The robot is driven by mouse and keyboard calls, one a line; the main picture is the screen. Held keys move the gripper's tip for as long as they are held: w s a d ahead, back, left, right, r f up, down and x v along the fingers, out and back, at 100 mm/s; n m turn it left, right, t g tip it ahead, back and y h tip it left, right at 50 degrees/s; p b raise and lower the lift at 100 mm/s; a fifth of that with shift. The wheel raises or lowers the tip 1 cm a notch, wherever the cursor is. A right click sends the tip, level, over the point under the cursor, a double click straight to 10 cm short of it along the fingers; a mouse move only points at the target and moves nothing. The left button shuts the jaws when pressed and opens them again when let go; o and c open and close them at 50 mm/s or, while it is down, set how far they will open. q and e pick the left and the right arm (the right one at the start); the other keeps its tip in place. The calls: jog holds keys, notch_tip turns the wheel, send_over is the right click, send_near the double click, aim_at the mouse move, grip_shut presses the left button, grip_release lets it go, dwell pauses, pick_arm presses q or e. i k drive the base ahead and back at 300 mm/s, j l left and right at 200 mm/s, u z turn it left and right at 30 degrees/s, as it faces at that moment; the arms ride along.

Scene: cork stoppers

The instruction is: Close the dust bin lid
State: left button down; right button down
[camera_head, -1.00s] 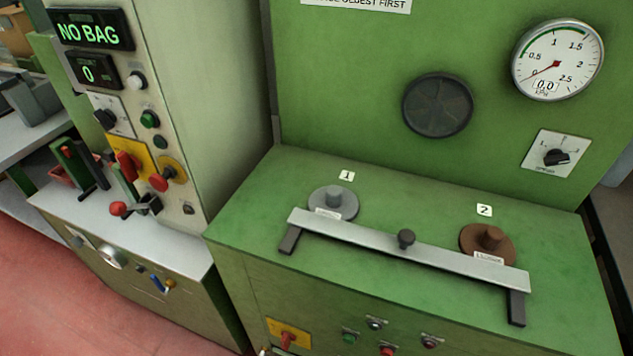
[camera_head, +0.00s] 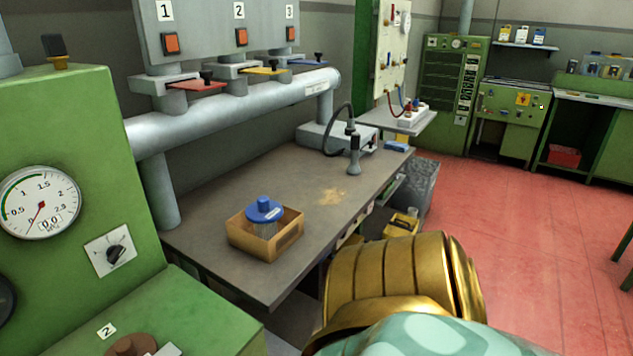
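A grey bin (camera_head: 424,186) stands on the red floor just past the right end of the workbench. It may be the dust bin, but it is small and partly hidden by the bench, and I cannot make out its lid. Neither of my grippers is in view. A gold and teal part of my own arm fills the bottom right and hides the floor there.
A brown workbench (camera_head: 215,205) bears an open box (camera_head: 279,246) holding a blue-topped item (camera_head: 263,209). A large grey pipe (camera_head: 240,106) runs above it. A green cabinet (camera_head: 70,150) stands at left. The red floor (camera_head: 545,235) at right is open.

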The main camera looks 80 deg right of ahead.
aim_at(400, 137)
jog(key=z, duration=3.1)
jog(key=i+l+z, duration=0.2)
jog(key=i+l, duration=0.15)
jog(key=i+l+z, duration=0.15)
jog(key=i+l, duration=0.15)
jog(key=i, duration=0.2)
jog(key=i+l+z, duration=0.1)
jog(key=i, duration=1.2)
jog(key=i+l, duration=0.1)
jog(key=i, duration=1.2)
jog(key=i+l+u, duration=0.15)
jog(key=i, duration=0.35)
jog(key=i+u, duration=0.2)
jog(key=i, duration=0.25)
jog(key=i+l+u, duration=0.15)
jog(key=i+l, duration=0.15)
jog(key=i, duration=0.2)
